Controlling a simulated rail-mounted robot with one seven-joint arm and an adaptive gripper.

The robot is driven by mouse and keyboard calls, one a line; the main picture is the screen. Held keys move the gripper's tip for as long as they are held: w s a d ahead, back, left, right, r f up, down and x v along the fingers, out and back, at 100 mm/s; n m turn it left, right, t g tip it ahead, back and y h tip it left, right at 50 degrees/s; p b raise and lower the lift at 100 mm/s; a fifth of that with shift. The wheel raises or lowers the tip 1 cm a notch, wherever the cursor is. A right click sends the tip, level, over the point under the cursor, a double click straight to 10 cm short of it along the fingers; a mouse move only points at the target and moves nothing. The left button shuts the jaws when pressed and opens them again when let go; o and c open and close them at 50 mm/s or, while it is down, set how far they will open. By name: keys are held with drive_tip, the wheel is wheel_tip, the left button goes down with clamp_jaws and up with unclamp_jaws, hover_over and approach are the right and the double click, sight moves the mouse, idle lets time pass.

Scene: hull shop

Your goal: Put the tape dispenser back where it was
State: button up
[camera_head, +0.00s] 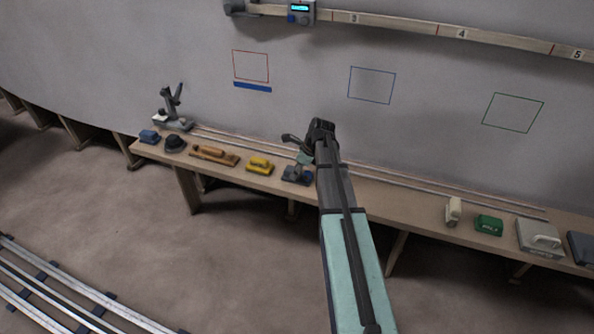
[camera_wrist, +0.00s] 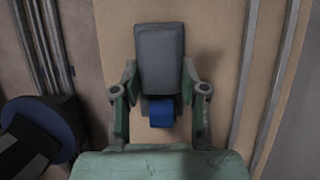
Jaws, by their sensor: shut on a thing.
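My gripper (camera_head: 305,150) is over the middle of the bench, beside the wall. In the wrist view its green fingers (camera_wrist: 160,98) are closed on either side of a grey block with a blue lower part (camera_wrist: 160,62). I cannot tell for sure that this held block is the tape dispenser, or whether it touches the bench. In the head view my gripper and arm mostly hide it.
The bench (camera_head: 395,202) is bare right of my arm up to a beige item (camera_head: 453,211), a green box (camera_head: 489,224) and a pale case (camera_head: 540,239). Left stand a yellow tool (camera_head: 259,165), a wooden plane (camera_head: 213,155) and a black dome (camera_head: 175,144). Outlined rectangles mark the wall.

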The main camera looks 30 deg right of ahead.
drive_tip(key=o, duration=1.1)
drive_tip(key=shift+c, duration=0.2)
drive_tip(key=v, duration=1.2)
drive_tip(key=shift+p, duration=0.3)
